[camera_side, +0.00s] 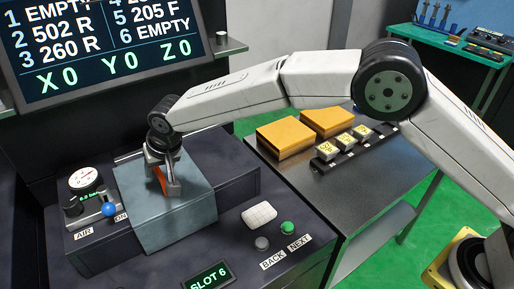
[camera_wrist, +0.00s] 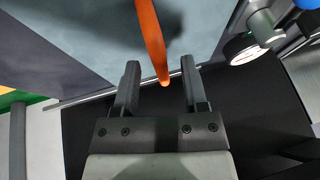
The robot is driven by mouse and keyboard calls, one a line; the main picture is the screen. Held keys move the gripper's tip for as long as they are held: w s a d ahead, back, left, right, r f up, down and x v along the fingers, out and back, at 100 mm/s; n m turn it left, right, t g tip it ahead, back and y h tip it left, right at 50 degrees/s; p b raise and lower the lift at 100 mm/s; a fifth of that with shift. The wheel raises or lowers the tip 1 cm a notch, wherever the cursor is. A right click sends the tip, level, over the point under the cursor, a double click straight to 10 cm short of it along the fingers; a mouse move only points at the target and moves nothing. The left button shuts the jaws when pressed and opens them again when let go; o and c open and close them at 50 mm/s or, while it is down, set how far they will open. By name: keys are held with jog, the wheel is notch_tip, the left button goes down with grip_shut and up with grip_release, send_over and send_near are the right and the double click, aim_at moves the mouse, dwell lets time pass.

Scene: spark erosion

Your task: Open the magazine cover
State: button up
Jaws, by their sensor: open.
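The magazine cover (camera_side: 190,222) is a blue-grey panel lying over the top and front of the dark machine housing, and it looks closed. It also fills the top of the wrist view (camera_wrist: 90,25). An orange handle (camera_wrist: 150,35) stands out from it. In the side view the handle (camera_side: 160,178) is partly hidden by my gripper (camera_side: 170,186), which is low over the cover. In the wrist view my gripper (camera_wrist: 160,78) is open, with the handle's rounded end between its fingers and a gap on both sides.
A pressure gauge (camera_side: 83,179) and a blue-knobbed air lever (camera_side: 108,209) stand just left of the cover. The BACK button (camera_side: 262,243) and green NEXT button (camera_side: 287,228) are at right. Orange blocks (camera_side: 285,136) lie on the side table. A screen (camera_side: 105,45) hangs behind.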

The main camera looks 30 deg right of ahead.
grip_shut()
dwell(1.4)
